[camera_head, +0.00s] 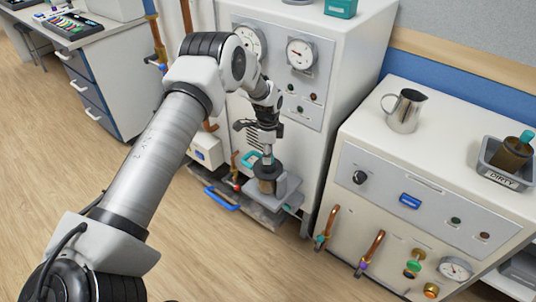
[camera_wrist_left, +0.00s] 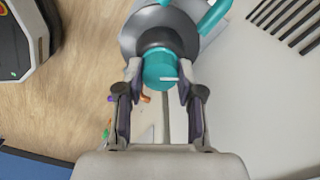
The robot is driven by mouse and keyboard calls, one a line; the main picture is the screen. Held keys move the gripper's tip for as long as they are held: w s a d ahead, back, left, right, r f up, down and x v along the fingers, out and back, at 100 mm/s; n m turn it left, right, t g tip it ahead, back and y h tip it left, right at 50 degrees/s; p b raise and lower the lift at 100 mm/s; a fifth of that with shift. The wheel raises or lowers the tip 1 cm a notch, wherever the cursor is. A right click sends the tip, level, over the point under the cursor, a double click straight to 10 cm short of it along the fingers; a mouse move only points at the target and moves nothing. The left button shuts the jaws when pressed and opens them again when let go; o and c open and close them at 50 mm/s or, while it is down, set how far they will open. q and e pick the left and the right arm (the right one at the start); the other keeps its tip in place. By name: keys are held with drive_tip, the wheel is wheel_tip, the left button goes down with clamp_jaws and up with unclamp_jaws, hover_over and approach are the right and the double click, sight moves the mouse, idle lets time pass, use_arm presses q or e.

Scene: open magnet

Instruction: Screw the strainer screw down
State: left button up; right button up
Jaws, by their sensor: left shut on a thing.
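The strainer screw shows in the left wrist view as a round teal knob (camera_wrist_left: 160,70) with a short white mark. My left gripper (camera_wrist_left: 160,92) has one finger on each side of the knob and is shut on it. In the head view my left gripper (camera_head: 267,152) points down at the strainer housing (camera_head: 268,171), low on the front of the tall white cabinet. In that view the fingers mostly hide the knob. A dark grey round part (camera_wrist_left: 128,40) of the housing lies beyond the knob in the wrist view. My right gripper is not in view.
A teal handle (camera_head: 250,158) sits close beside the housing, over a grey shelf (camera_head: 286,188). The tall cabinet (camera_head: 345,90) has gauges. The lower cabinet at right carries a metal jug (camera_head: 405,112) and a grey bin marked DIRTY (camera_head: 500,180).

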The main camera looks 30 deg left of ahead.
use_arm(q)
drive_tip(key=m, duration=0.6)
drive_tip(key=shift+b, duration=0.4)
drive_tip(key=o, duration=1.2)
drive_tip(key=shift+c, duration=0.2)
wheel_tip(320, 180, up, 12)
